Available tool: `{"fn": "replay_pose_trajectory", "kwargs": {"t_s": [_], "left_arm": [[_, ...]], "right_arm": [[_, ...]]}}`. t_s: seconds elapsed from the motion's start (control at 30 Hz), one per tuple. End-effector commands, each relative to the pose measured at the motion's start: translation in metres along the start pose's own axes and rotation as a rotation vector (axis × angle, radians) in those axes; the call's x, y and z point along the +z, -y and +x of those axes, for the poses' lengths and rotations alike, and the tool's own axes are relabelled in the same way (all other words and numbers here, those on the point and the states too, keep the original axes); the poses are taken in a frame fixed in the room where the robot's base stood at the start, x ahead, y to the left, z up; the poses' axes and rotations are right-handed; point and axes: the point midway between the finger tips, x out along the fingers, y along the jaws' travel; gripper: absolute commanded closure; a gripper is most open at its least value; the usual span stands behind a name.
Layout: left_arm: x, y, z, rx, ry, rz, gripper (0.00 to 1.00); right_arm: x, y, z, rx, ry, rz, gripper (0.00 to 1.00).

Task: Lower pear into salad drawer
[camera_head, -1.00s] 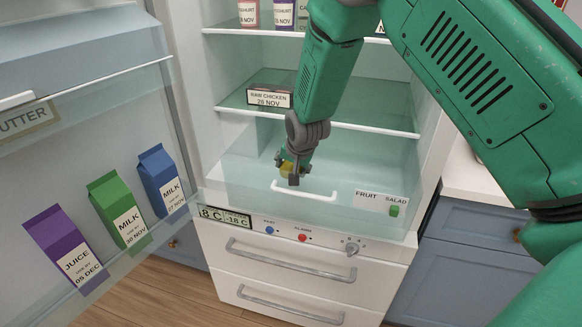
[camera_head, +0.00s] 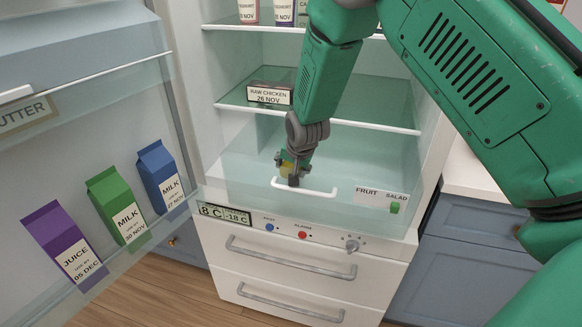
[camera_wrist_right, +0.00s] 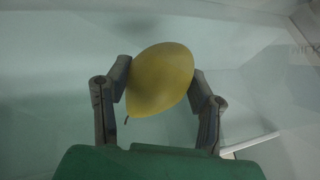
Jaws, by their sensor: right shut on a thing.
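A yellow pear (camera_wrist_right: 160,80) is held between the two fingers of my right gripper (camera_wrist_right: 161,88), its stem pointing down and to the left in the right wrist view. I cannot tell whether the pear touches the drawer floor. My left gripper is not in view.
A glass shelf with a raw chicken pack (camera_head: 270,93) is above the drawer. The open fridge door at left holds a juice carton (camera_head: 64,243), a green milk carton (camera_head: 118,207) and a blue milk carton (camera_head: 161,177). Freezer drawers (camera_head: 290,265) are below.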

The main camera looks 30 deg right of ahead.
Motion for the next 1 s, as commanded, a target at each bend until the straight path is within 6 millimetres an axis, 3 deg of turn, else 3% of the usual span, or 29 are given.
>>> {"fn": "replay_pose_trajectory", "kwargs": {"t_s": [0.03, 0.1, 0.47, 0.57, 1.0], "left_arm": [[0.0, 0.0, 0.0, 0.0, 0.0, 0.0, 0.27], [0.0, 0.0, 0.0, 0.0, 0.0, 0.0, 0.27], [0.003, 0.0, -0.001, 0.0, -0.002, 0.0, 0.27], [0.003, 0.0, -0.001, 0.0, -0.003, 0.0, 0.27], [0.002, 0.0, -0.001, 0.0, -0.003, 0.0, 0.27]], "right_arm": [[0.0, 0.0, 0.0, 0.0, 0.0, 0.0, 0.45], [0.0, 0.0, 0.0, 0.0, 0.0, 0.0, 0.27], [0.0, 0.0, -0.004, 0.0, 0.0, 0.0, 0.27], [-0.001, 0.001, -0.015, -0.001, -0.001, 0.001, 0.27], [-0.001, 0.001, -0.101, 0.0, 0.0, 0.0, 0.27]]}}
